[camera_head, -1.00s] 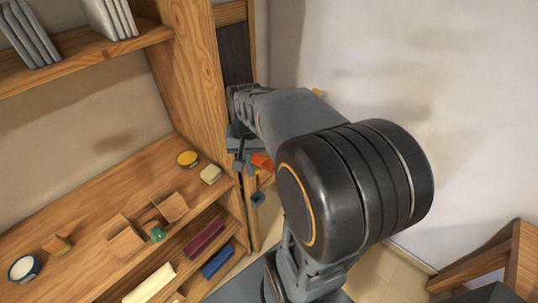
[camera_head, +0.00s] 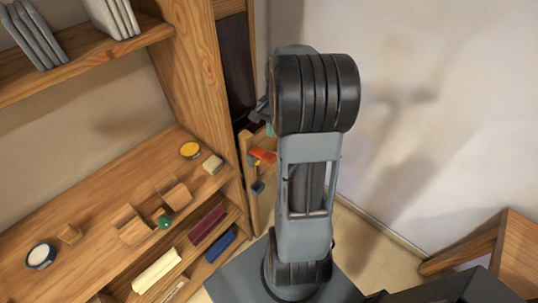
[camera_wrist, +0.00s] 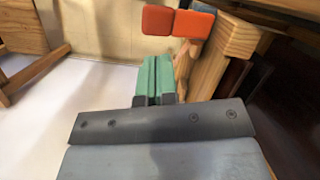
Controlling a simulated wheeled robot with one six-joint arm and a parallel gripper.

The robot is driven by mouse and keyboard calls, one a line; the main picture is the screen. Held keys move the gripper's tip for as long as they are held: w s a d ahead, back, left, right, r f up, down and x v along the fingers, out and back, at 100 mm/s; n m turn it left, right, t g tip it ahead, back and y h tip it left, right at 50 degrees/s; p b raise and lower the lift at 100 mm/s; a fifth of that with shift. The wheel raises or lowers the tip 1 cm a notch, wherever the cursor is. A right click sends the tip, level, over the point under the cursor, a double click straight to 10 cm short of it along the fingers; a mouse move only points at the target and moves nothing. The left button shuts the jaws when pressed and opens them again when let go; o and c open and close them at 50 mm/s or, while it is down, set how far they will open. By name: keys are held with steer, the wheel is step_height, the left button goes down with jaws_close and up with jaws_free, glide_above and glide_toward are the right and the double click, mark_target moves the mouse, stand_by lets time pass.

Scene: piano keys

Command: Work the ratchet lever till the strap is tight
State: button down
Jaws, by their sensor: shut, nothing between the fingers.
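A red-orange piece (camera_head: 263,155), likely the ratchet lever, sits on a wooden post (camera_head: 250,190) beside the shelf unit. In the wrist view it shows as two orange-red blocks (camera_wrist: 178,22) at the top, next to the wooden post (camera_wrist: 228,55). I cannot make out a strap. My gripper (camera_head: 269,130) is just above the red-orange piece, partly behind my arm. In the wrist view its green fingers (camera_wrist: 155,70) are together and empty, apart from the orange-red blocks.
The wooden shelf (camera_head: 110,215) at left holds a yellow round tin (camera_head: 190,150), a pale block (camera_head: 212,164), an open wooden box (camera_head: 135,232) and a white-topped jar (camera_head: 41,256). Coloured bars lie on the lower shelf. A wooden stool (camera_head: 520,250) stands at right.

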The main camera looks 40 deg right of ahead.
mark_target(269, 154)
steer(key=shift+b+x, duration=3)
steer(key=shift+x, duration=0.4)
